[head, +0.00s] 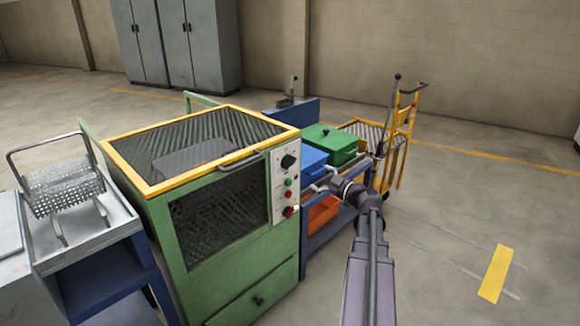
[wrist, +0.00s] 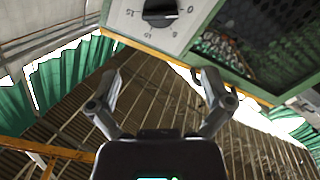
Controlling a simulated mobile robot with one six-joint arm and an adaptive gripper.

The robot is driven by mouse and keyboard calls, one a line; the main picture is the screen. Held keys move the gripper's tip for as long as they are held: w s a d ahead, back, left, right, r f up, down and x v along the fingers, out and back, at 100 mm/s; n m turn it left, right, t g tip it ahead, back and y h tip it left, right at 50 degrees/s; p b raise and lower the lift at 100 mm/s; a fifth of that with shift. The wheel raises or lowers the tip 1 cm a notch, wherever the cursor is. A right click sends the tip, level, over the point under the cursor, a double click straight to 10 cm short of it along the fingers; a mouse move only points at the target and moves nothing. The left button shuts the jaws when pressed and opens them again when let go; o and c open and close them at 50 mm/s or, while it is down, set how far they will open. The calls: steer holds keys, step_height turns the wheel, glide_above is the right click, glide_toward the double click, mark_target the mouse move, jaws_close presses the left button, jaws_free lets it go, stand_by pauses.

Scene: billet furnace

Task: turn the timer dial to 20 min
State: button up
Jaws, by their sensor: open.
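The timer dial (head: 288,161) is a dark round knob near the top of the white control panel (head: 281,181) on the green furnace cabinet (head: 240,291). In the wrist view the dial (wrist: 160,11) is at the top edge, partly cut off, with numbered marks around it on the pale panel (wrist: 171,40). Which mark its pointer faces cannot be read surely. My gripper (head: 318,187) is small in the head view, just right of the panel. In the wrist view my gripper (wrist: 158,82) has its two fingers spread, empty, apart from the dial.
A yellow-rimmed mesh top and a handle are left of the panel. Blue (head: 312,161) and green (head: 330,143) boxes and a yellow trolley (head: 401,145) stand behind my arm.

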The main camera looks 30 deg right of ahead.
mark_target(292, 164)
steer(key=shift+w, duration=0.1)
steer(key=x, duration=1.3)
steer(key=shift+w+a, duration=0.1)
steer(key=shift+w, duration=0.25)
steer(key=c, duration=1)
